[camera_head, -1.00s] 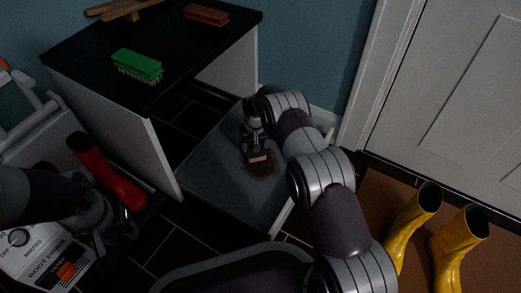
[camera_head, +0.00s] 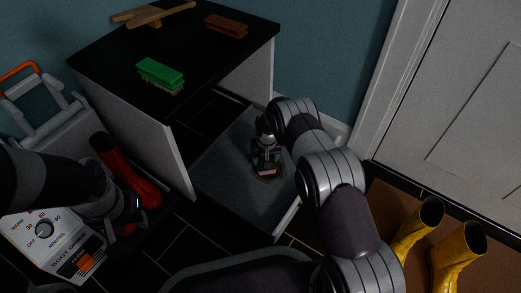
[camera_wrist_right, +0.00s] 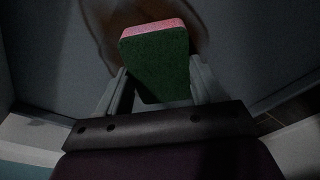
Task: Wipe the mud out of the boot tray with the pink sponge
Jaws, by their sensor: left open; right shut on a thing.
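The pink sponge (camera_wrist_right: 152,28) has a dark green layer facing the right wrist camera. My right gripper (camera_wrist_right: 158,85) is shut on it, and in the head view the right gripper (camera_head: 266,158) is low inside the boot tray. The boot tray (camera_head: 222,172) is a grey, shallow tray beside the black-topped bench. Brown mud (camera_wrist_right: 103,30) lies on the tray floor around the sponge; in the head view a small brown patch (camera_head: 268,178) shows under it. Whether the sponge touches the floor is hard to tell. My left gripper (camera_head: 130,205) is open near the red boots, partly dark.
The bench (camera_head: 215,50) holds a green brush (camera_head: 160,74), a brown brush (camera_head: 227,25) and a wooden item (camera_head: 152,13). Red boots (camera_head: 128,170) and a boot dryer (camera_head: 58,245) are at left. Yellow boots (camera_head: 428,235) stand on a brown mat at right.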

